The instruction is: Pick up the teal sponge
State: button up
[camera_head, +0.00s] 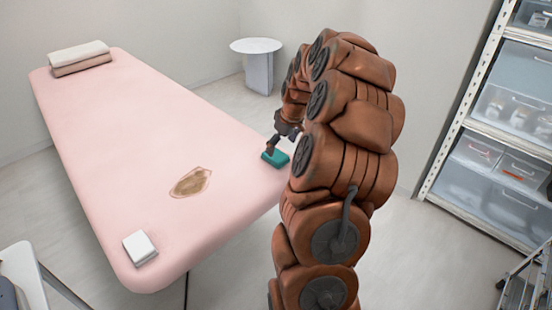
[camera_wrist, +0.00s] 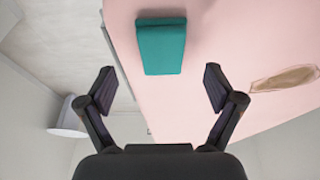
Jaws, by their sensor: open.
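The teal sponge (camera_head: 275,158) lies on the pink treatment table (camera_head: 130,130), near its right edge in the head view. In the wrist view the teal sponge (camera_wrist: 161,46) is a flat rectangular block at the top centre, ahead of the fingertips. My gripper (camera_wrist: 158,85) is open and empty, with its two fingers spread wide on either side below the sponge in the picture. In the head view my gripper (camera_head: 271,144) is close to the sponge. My arm partly hides that area, and I cannot tell the exact height between them.
Folded towels (camera_head: 78,57) lie at the far end. A small round side table (camera_head: 257,70) stands behind. Shelving with bins (camera_head: 490,150) stands at the right.

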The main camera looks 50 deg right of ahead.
aim_at(276, 154)
jog(key=shift+w+x, duration=0.15)
jog(key=shift+x, duration=1.15)
jog(key=shift+w+x, duration=0.15)
jog(key=shift+x, duration=1.15)
jog(key=shift+a+r, duration=0.1)
jog(key=shift+r, duration=0.05)
jog(key=c, duration=1.2)
jog(key=shift+c, duration=0.2)
jog(key=shift+r, duration=1.8)
jog(key=s+a+r, duration=0.1)
jog(key=s+a, duration=0.8)
jog(key=a, duration=0.3)
jog(key=shift+s+a+r, duration=0.2)
jog(key=shift+s+a, duration=0.15)
